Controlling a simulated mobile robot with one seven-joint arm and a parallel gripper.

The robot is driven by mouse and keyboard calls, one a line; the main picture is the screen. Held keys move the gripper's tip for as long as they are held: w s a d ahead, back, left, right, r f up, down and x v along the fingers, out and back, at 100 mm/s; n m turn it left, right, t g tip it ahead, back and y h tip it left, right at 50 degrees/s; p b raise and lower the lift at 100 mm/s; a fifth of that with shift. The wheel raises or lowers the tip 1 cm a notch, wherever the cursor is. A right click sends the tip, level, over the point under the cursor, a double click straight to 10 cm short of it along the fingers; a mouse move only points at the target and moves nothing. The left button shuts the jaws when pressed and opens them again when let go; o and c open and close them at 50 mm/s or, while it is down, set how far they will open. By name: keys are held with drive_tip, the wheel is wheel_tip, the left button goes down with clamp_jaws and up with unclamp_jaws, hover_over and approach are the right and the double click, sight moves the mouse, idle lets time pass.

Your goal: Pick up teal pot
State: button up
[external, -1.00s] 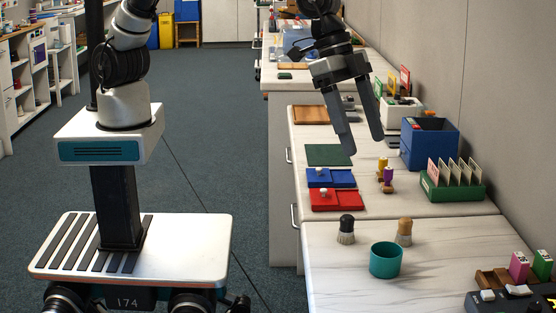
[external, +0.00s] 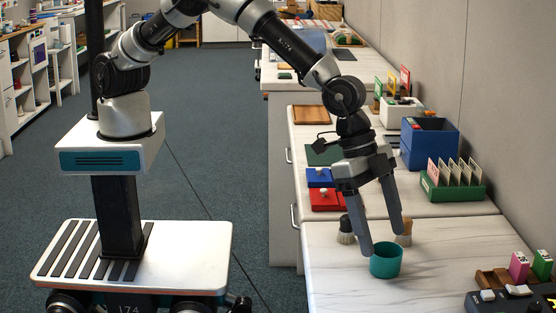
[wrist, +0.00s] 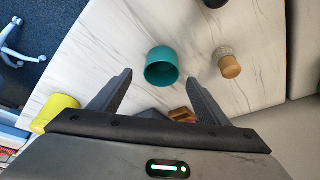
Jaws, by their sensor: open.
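The teal pot (external: 386,262) stands upright on the near part of the white marbled counter. It looks like an open, empty cup. My gripper (external: 383,242) is open, its fingers pointing down, with the tips just above and around the pot in the external view; I cannot tell whether they touch it. In the wrist view the teal pot (wrist: 161,68) lies ahead of the two spread fingertips of my gripper (wrist: 160,78), roughly centred between them. Nothing is held.
A wooden-topped brush (external: 404,231) and a dark-topped brush (external: 345,230) stand close behind the pot. A dark device (external: 515,300) and a wooden block holder (external: 492,278) are at the right. The counter's left front (external: 330,290) is bare.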

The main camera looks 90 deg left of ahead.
sight(387, 253)
drive_tip(key=x, duration=0.5)
drive_tip(key=shift+a+f+b, duration=0.1)
drive_tip(key=shift+a+b, duration=0.1)
drive_tip(key=shift+b, duration=0.15)
drive_tip(key=shift+c, duration=0.3)
drive_tip(key=c, duration=1.1)
